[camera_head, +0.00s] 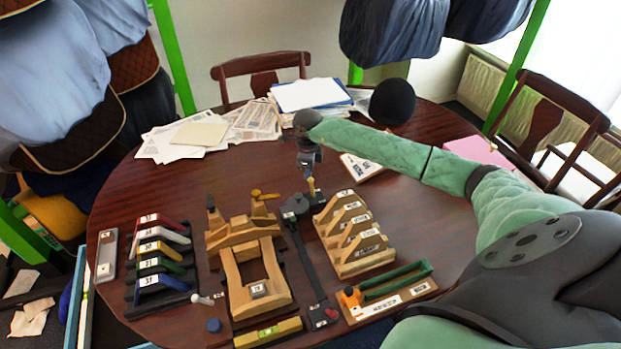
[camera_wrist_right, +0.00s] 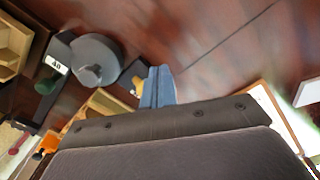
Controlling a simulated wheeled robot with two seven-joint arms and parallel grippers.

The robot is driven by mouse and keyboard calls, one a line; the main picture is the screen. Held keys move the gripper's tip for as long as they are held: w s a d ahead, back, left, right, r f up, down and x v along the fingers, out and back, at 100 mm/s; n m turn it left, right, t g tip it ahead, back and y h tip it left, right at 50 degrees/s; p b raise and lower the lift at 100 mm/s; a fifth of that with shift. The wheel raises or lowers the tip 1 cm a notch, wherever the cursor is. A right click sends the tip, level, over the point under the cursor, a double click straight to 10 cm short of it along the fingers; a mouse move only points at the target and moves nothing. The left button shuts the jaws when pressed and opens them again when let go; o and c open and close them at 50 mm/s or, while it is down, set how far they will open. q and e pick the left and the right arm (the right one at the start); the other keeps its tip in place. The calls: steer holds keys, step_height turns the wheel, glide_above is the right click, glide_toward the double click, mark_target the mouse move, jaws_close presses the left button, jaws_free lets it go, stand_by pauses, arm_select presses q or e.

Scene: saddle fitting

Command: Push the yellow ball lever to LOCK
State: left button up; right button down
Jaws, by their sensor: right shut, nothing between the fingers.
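My right gripper (camera_head: 310,176) points down over the table behind the row of wooden slots, with its fingers shut and empty. Its closed bluish fingers show in the right wrist view (camera_wrist_right: 158,82). A small upright yellow piece (camera_head: 311,187) stands right by the fingertips. It also shows beside the fingers in the wrist view (camera_wrist_right: 138,86); I cannot tell whether they touch. A yellow-orange lever with a rounded end (camera_head: 262,195) sits on top of the wooden saddle stand (camera_head: 236,235), left of the gripper. I cannot read a LOCK mark. My left gripper is out of view.
A grey disc on a black strap (camera_head: 295,205) lies between the stand and the wooden slot rack (camera_head: 352,235). A rack of coloured bars (camera_head: 160,255) is at left, a green tray (camera_head: 395,282) at front right. Papers (camera_head: 215,132) and a black ball (camera_head: 392,101) are behind.

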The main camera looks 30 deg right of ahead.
mark_target(312, 181)
steer(key=shift+s+a, duration=0.2)
steer(key=shift+s, duration=0.7)
steer(key=shift+s+a, duration=0.2)
steer(key=shift+s, duration=0.5)
steer(key=shift+s+a+f, duration=0.15)
steer(key=shift+s, duration=0.45)
steer(key=shift+w+b, duration=0.3)
steer(key=shift+w, duration=0.2)
steer(key=shift+w+d, duration=0.2)
steer(key=shift+w, duration=0.1)
steer(key=shift+r+p, duration=0.7)
steer(key=shift+r, duration=3)
